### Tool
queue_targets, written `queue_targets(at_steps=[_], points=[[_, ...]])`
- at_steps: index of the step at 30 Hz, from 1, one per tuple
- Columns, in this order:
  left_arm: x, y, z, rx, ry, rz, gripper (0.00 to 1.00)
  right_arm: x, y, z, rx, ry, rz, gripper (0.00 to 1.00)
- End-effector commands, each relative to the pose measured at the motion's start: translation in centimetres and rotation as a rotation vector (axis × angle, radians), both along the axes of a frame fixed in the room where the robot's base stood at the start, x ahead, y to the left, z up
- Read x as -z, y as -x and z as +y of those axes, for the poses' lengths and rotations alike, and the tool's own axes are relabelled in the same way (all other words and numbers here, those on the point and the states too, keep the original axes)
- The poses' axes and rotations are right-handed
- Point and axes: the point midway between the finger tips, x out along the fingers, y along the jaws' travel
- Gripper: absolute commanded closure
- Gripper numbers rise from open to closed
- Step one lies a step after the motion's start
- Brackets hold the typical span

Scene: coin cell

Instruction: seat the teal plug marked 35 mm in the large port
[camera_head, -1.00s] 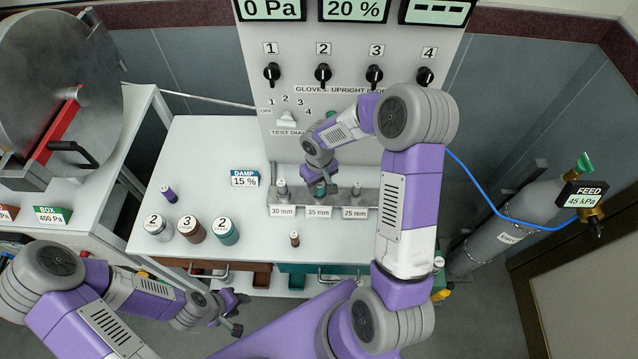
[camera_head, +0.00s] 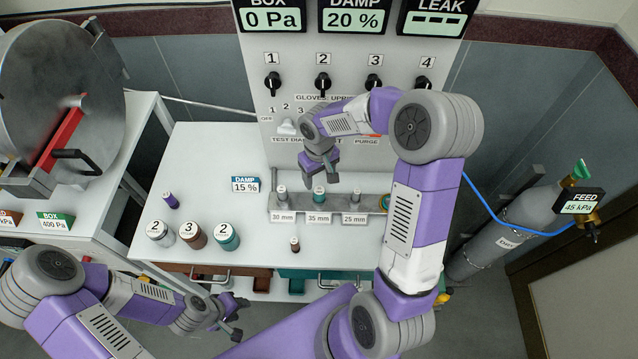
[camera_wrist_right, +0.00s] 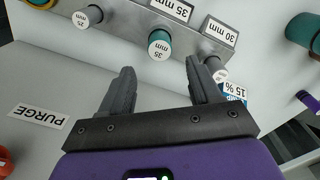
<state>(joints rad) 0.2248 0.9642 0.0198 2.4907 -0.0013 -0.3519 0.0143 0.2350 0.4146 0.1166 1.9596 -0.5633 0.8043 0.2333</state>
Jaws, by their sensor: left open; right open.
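The teal plug marked 35 mm (camera_head: 319,194) stands upright in the middle place of the grey rack (camera_head: 300,204), above the 35 mm label. In the right wrist view the same plug (camera_wrist_right: 159,44) shows its white 35 mm top. My right gripper (camera_head: 320,177) is open and empty, just behind the plug and apart from it; its fingers (camera_wrist_right: 160,82) point toward the rack. My left gripper (camera_head: 240,318) is open and empty in front of the table. A round green and yellow fitting (camera_head: 384,203) is partly hidden by my right arm; I cannot tell whether it is the large port.
Other plugs stand at the 30 mm (camera_head: 282,192) and 25 mm (camera_head: 357,193) labels. Several jars (camera_head: 228,237), a purple-sided plug (camera_head: 171,201) and a small brown bottle (camera_head: 295,244) stand on the white table (camera_head: 215,160). The knob panel (camera_head: 300,60) rises behind the rack.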

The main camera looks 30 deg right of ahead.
Motion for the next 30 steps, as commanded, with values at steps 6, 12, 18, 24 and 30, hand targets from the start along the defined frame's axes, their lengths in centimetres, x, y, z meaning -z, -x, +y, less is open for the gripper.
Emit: queue_targets(at_steps=[6,12,18,24,30], points=[[-0.5,0.0,0.0,0.0,0.0,0.0,0.57,-3.3,0.0,0.0,0.001,0.0,-0.002,0.37],[-0.5,0.0,0.0,0.0,0.0,0.0,0.57,-4.1,0.0,0.0,0.0,-0.001,0.001,0.37],[-0.5,0.0,0.0,0.0,0.0,0.0,0.57,-4.1,0.0,0.0,0.0,-0.001,0.001,0.37],[-0.5,0.0,0.0,0.0,0.0,0.0,0.57,-4.0,0.0,0.0,0.001,-0.001,0.001,0.37],[-0.5,0.0,0.0,0.0,0.0,0.0,0.57,-4.0,0.0,0.0,0.001,-0.001,0.001,0.37]])
